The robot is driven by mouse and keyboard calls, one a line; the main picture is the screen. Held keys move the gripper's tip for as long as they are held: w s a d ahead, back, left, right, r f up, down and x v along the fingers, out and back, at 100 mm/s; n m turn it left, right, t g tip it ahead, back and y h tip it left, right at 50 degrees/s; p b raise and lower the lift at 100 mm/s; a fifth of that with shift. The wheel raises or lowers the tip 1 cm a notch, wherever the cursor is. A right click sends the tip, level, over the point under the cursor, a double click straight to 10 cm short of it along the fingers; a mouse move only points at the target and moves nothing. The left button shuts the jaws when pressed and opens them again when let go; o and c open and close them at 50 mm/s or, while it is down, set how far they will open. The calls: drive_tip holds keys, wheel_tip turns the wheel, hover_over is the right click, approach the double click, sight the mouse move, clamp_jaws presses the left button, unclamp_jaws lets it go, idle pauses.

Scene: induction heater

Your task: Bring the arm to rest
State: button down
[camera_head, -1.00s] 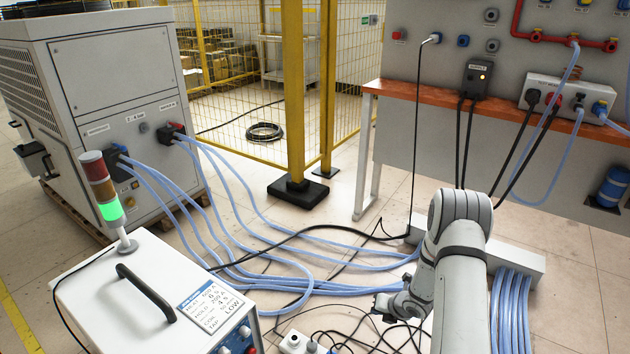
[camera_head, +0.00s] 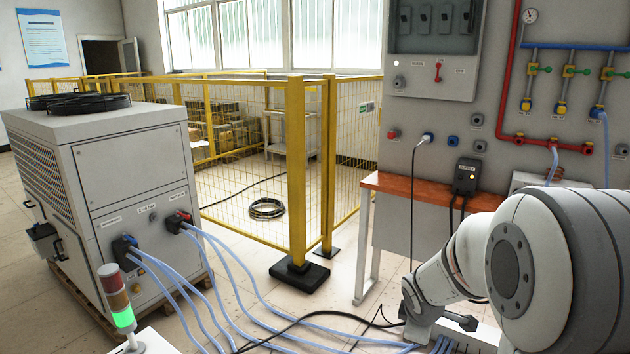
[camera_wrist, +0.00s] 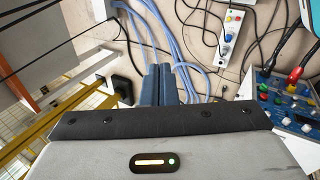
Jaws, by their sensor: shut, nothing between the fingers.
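My gripper (camera_wrist: 159,72) shows in the wrist view as two dark fingers side by side, shut with nothing between them. Beyond the fingertips are the floor and blue hoses (camera_wrist: 165,38). In the head view my arm is folded at the lower right, with a large grey joint close to the camera and the wrist low in front of the bench. The fingers are hard to make out there.
A chiller (camera_head: 130,180) stands at left, with blue hoses (camera_head: 225,290) running across the floor. A yellow fence post (camera_head: 296,170) stands mid-view. The orange-topped bench (camera_head: 425,188) and wall panel are at right. The wrist view shows a blue control panel (camera_wrist: 280,100) and loose cables.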

drive_tip(key=s+a+r+m+p, duration=0.2)
drive_tip(key=s+r+m+p, duration=0.1)
drive_tip(key=s+r, duration=0.3)
drive_tip(key=s+a+r+m+g+y+p, duration=0.1)
drive_tip(key=s+a+r+m+p, duration=0.2)
drive_tip(key=s+r+m, duration=0.2)
drive_tip(key=s+a+r+m+g+y+p, duration=0.1)
drive_tip(key=s+a+r+m+p, duration=0.2)
drive_tip(key=s+r, duration=0.6)
drive_tip(key=shift+s+m+p, duration=0.6)
drive_tip(key=shift+s+m, duration=0.05)
drive_tip(key=shift+m, duration=0.25)
